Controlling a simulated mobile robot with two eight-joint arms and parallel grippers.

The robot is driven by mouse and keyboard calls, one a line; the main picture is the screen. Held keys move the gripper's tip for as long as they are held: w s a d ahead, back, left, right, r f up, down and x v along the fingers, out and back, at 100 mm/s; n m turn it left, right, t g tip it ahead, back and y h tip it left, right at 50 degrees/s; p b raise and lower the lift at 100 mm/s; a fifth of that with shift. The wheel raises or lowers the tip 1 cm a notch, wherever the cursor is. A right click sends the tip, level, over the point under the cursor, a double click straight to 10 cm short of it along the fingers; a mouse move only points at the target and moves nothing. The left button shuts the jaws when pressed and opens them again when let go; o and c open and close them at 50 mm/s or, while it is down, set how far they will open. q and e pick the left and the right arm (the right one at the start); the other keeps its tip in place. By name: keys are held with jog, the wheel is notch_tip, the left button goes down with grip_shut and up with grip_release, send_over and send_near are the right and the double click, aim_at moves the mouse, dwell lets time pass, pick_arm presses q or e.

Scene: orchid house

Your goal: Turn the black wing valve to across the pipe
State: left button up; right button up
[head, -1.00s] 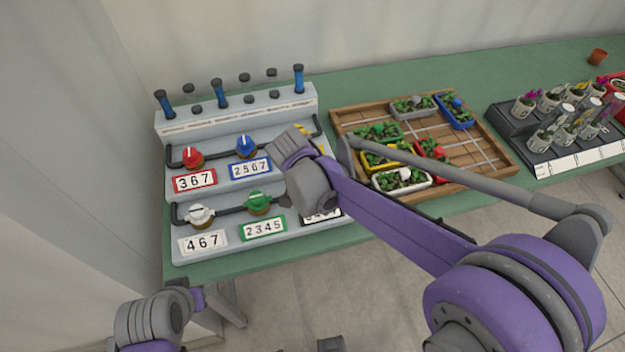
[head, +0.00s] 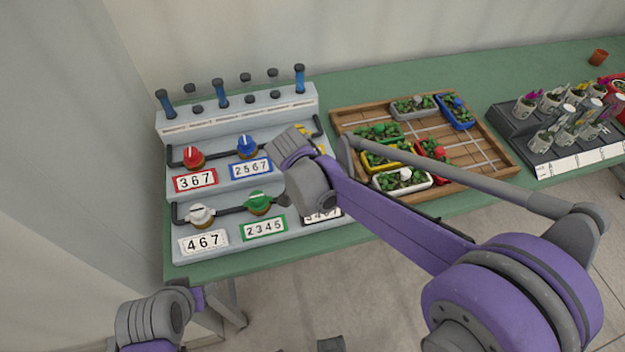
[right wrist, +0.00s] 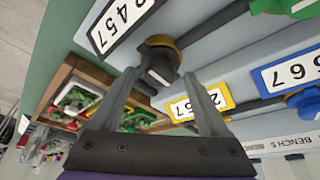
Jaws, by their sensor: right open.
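The black wing valve (right wrist: 158,66) with its brass collar shows in the right wrist view, beside the black-framed number plate (right wrist: 122,20). In the head view my right wrist hides most or all of it. My right gripper (right wrist: 160,78) is open, its two fingers pointing at the valve, one on each side of it in the picture. I cannot tell whether they touch it. The wing looks foreshortened, and its angle to the dark pipe (right wrist: 215,27) is unclear. My left arm shows at the lower left of the head view, without its gripper fingers.
Red (head: 193,158), blue (head: 247,147), white (head: 201,216) and green (head: 258,203) valves stand close by on the stepped bench panel (head: 184,128). A yellow-framed plate (right wrist: 199,104) is near my right fingers. A wooden tray (head: 464,190) with small planters lies to the right.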

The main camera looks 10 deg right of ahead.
jog(key=shift+r, duration=0.1)
jog(key=v, duration=1)
jog(key=shift+r+p, duration=0.3)
jog(key=shift+p, duration=0.15)
jog(key=s+d+f+n+y, duration=0.1)
jog(key=s+d+f+n, duration=0.1)
jog(key=s, duration=0.3)
jog(key=s+d+f+n+t+y+p, duration=0.1)
jog(key=s+d+f+n, duration=0.1)
jog(key=s, duration=0.4)
jog(key=s+d+f+n+t+y, duration=0.1)
jog(key=s+d+f+n, duration=0.2)
jog(key=s, duration=0.3)
jog(key=shift+d+n, duration=0.75)
jog(key=shift+n, duration=0.15)
